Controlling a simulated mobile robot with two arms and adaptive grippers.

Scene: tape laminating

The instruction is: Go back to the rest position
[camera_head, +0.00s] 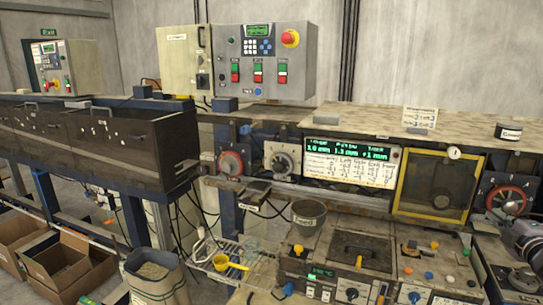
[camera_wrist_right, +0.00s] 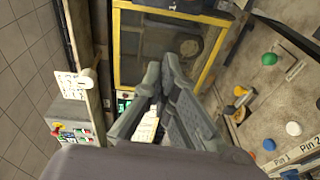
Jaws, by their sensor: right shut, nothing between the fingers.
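My right gripper (camera_head: 508,231) is at the right edge of the head view, in front of the machine and just below the red handwheel (camera_head: 508,199). In the right wrist view its two grey fingers (camera_wrist_right: 160,75) are closed together with nothing held. They point toward the yellow-framed window (camera_wrist_right: 165,84) and look apart from it. My left gripper is not in the head view.
The yellow-framed window (camera_head: 431,187) is left of my right gripper. A control bench (camera_head: 345,252) with knobs is below. Cardboard boxes (camera_head: 66,265) are on the floor at left.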

